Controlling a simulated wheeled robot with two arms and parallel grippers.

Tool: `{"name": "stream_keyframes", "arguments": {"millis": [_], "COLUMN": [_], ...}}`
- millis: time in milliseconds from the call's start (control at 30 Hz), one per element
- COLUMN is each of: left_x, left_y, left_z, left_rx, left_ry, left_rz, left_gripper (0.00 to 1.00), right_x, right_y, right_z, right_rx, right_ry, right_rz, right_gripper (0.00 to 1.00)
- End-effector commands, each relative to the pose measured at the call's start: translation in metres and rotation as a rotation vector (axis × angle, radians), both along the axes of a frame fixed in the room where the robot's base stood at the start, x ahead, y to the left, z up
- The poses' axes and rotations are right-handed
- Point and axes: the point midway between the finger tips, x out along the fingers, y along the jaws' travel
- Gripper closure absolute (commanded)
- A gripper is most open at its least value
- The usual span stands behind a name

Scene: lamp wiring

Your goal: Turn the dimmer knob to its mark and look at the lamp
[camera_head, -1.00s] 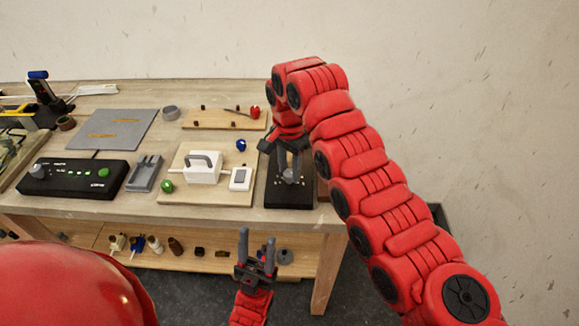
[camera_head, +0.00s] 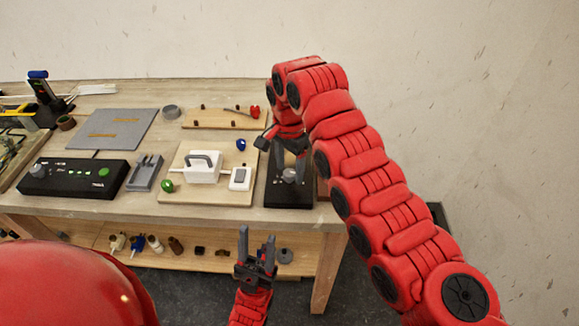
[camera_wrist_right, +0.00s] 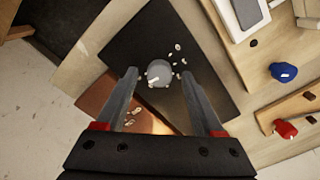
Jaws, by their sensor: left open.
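The dimmer is a black box (camera_head: 289,197) at the table's front right, with a grey knob (camera_head: 289,175) on top. In the right wrist view the knob (camera_wrist_right: 159,72) has a pale mark on its lower left and several pale marks around it. My right gripper (camera_wrist_right: 158,73) is open above the box. Its fingers stand either side of the knob in that view, with gaps on both sides. My left gripper (camera_head: 256,240) is open and empty in front of the table edge. I cannot make out a lamp. A warm bright patch shows beneath my right gripper in the wrist view.
A wooden board left of the dimmer holds a white box (camera_head: 203,172) with a grey handle and a white switch (camera_head: 241,178). A black panel (camera_head: 73,180) stands at the left.

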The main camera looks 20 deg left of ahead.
Motion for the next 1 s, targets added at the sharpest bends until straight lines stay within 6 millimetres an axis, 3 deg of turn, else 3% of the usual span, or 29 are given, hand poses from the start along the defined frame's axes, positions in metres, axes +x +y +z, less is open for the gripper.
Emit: {"name": "stream_keyframes", "arguments": {"millis": [267, 433, 800, 900, 1000], "left_x": [0.0, 0.0, 0.0, 0.0, 0.0], "left_y": [0.0, 0.0, 0.0, 0.0, 0.0], "left_z": [0.0, -0.002, -0.003, 0.03, 0.048], "left_rx": [0.0, 0.0, 0.0, 0.0, 0.0], "left_ry": [0.0, 0.0, 0.0, -0.001, -0.001], "left_rz": [0.0, 0.0, 0.0, 0.0, 0.0], "left_gripper": [0.5, 0.5, 0.5, 0.5, 0.5], "right_x": [-0.001, 0.0, -0.002, -0.001, -0.001], "right_y": [0.0, 0.0, 0.001, 0.001, 0.0], "right_z": [0.0, 0.015, 0.089, 0.127, 0.144], "right_rx": [-0.002, -0.004, 0.0, 0.001, -0.001], "right_ry": [0.003, 0.001, 0.001, 0.003, 0.004], "right_rz": [0.002, 0.003, 0.002, 0.002, 0.001], "right_gripper": [0.31, 0.31, 0.31, 0.31, 0.31]}}
